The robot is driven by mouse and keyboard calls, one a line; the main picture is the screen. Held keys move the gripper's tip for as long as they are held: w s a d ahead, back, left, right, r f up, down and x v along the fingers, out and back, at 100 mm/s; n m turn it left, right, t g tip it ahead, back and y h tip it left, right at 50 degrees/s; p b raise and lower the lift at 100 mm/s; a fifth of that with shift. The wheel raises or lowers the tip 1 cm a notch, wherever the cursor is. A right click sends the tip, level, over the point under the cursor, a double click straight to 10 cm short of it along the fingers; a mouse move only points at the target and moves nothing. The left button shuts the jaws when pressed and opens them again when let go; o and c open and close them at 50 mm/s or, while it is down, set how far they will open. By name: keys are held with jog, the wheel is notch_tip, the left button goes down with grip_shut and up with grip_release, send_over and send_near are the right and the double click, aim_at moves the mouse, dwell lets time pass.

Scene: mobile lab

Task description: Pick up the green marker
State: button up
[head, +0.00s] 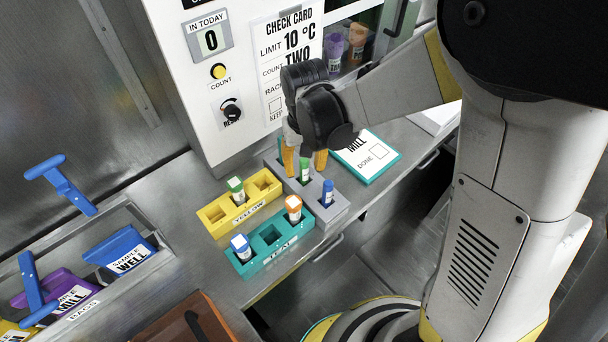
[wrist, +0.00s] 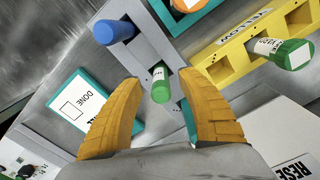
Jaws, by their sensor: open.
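I see no item that is plainly a marker; the green things are two green-capped tubes. One green-capped tube (head: 305,172) stands upright in the grey rack (head: 326,212). It also shows in the wrist view (wrist: 160,86). My gripper (head: 305,162) is open above the grey rack, with its orange fingers on either side of this tube. In the wrist view my gripper (wrist: 160,80) has visible gaps between both fingers and the tube.
A blue-capped tube (head: 327,193) shares the grey rack. The teal rack (head: 269,258) holds an orange-capped tube (head: 294,208) and a blue-capped tube (head: 241,247). A teal-edged card (head: 367,153) lies right of the grey rack. The white check-card cabinet (head: 225,120) stands behind.

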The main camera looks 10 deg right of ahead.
aim_at(304, 175)
notch_tip(304, 175, down, 4)
jog(key=shift+r+b, duration=0.1)
jog(key=shift+b, duration=0.6)
jog(key=shift+r, duration=0.1)
grip_shut()
notch_tip(304, 175, up, 10)
jog(key=p, duration=0.4)
